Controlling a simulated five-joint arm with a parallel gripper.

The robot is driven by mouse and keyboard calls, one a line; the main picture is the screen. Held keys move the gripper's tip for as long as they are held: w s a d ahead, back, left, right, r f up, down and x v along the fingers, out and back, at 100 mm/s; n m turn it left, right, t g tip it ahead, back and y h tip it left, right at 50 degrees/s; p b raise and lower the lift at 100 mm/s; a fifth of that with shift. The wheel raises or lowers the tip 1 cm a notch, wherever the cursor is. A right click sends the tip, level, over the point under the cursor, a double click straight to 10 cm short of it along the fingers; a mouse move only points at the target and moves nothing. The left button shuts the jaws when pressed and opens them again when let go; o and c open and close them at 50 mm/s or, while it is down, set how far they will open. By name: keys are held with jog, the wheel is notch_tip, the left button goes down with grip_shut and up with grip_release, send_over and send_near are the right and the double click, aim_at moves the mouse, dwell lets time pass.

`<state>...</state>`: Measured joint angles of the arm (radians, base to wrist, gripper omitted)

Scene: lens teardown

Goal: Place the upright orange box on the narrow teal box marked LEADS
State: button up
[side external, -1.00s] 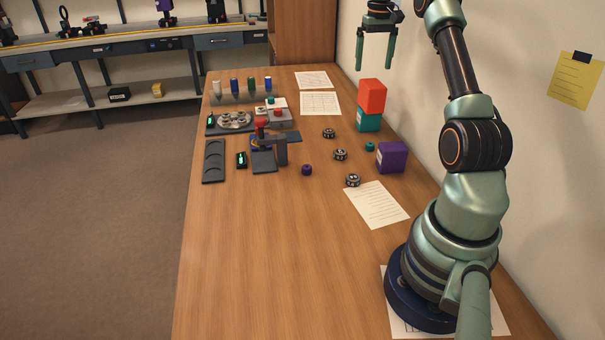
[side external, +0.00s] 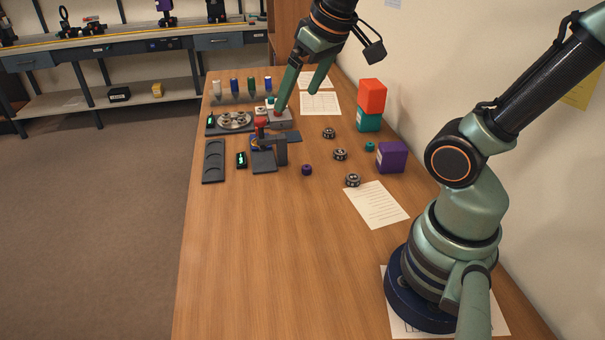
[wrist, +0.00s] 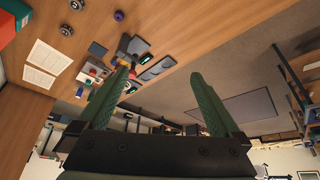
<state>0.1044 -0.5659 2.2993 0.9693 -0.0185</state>
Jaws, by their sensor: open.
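The orange box (side external: 372,95) stands upright on top of the teal box (side external: 368,121) at the right side of the table, by the wall. No marking on the teal box can be read at this size. In the wrist view, part of the orange box (wrist: 10,28) and the teal box (wrist: 19,10) show at the upper left corner. My gripper (side external: 299,99) is open and empty. It is left of the two boxes, over the far part of the table near a grey device with a red button. Its fingers also show spread apart in the wrist view (wrist: 167,80).
A purple box (side external: 391,157) stands nearer than the teal box. Several small bearings and a purple ring (side external: 307,170) lie mid-table. A dark stand (side external: 270,155), a tray (side external: 214,161) and several bottles are on the left.

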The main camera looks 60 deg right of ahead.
jog(key=shift+n+t+y, duration=0.3)
jog(key=shift+n, duration=0.2)
jog(key=s+a+f, duration=0.2)
jog(key=s+a, duration=0.1)
jog(key=shift+a+f, duration=0.15)
jog(key=shift+f, duration=0.15)
dwell(0.7)
